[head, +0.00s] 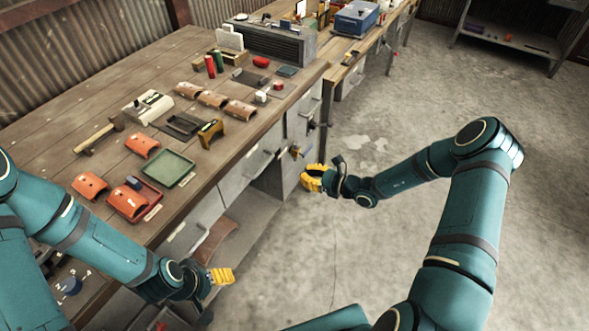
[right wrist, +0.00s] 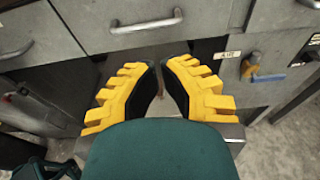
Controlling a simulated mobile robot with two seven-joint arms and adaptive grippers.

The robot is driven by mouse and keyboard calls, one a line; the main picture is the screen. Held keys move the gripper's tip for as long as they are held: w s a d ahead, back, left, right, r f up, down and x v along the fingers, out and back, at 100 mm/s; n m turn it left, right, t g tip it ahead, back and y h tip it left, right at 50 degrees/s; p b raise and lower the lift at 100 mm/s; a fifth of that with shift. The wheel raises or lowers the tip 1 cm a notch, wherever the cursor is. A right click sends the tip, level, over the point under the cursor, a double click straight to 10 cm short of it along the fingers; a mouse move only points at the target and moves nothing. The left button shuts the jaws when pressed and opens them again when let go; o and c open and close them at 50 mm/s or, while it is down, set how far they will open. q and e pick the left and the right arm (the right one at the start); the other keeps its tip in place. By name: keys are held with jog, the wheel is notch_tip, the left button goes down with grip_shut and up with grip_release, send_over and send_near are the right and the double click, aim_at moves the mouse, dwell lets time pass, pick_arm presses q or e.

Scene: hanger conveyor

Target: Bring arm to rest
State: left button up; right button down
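My right gripper (head: 313,179) hangs in free space just right of the workbench's drawers, with yellow-padded fingers. In the right wrist view its two fingers (right wrist: 160,88) have a narrow gap between them, with nothing held in it. Drawer fronts with metal handles fill the view beyond the fingertips. My left gripper (head: 222,276) is low at the front of the workbench (head: 75,140), beside the open lower shelf. Its yellow finger pads show from the side, and I cannot tell how far apart they are. I see no object in it.
The bench carries orange curved pieces (head: 142,146), a green tray (head: 168,168), a hammer (head: 98,136) and a grey box (head: 275,40). A blue-handled item (right wrist: 262,74) projects from the drawers near the right gripper. The concrete floor (head: 370,250) to the right is clear.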

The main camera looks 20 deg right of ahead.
jog(key=shift+s+d, duration=0.35)
jog(key=shift+d, duration=0.05)
jog(key=s+a+f+n+g+h, duration=0.1)
jog(key=s+a+n+g+h, duration=0.2)
jog(key=s+n, duration=0.8)
jog(key=s+a+f+n+g+h, duration=0.2)
jog(key=s+a+n+g, duration=0.5)
jog(key=s+a+n, duration=0.4)
jog(key=shift+s+f+n+h, duration=0.3)
jog(key=shift+n+h, duration=0.6)
jog(key=shift+n, duration=1)
jog(key=shift+a, duration=0.1)
